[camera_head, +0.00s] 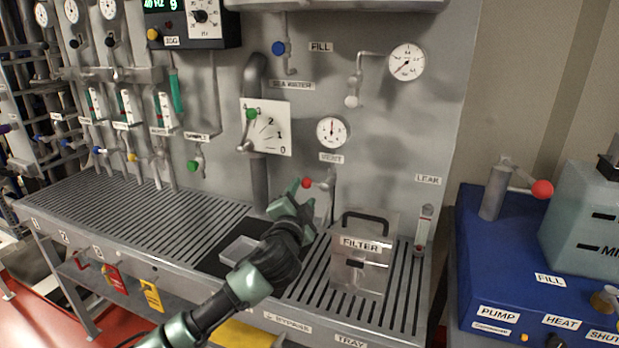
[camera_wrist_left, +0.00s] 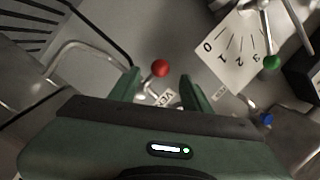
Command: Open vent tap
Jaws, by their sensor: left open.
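The vent tap has a red ball knob (camera_head: 307,183) on a thin lever below the VENT label (camera_head: 331,157) on the grey wall panel. My left gripper (camera_head: 302,194) is open just in front of and beside the red knob. In the left wrist view the red knob (camera_wrist_left: 160,68) shows between and slightly beyond the two green fingertips (camera_wrist_left: 160,82). I see no finger closed on it, and the exact depth gap is hard to tell. Part of the tap's pipe is hidden behind the gripper in the head view. My right gripper is not in view.
A metal FILTER box (camera_head: 362,262) with a black handle stands on the slatted bench right of my arm. A dial plate with a green knob (camera_head: 252,114) is up left. A round gauge (camera_head: 333,132) is above the tap. A blue pump unit (camera_head: 505,262) stands far right.

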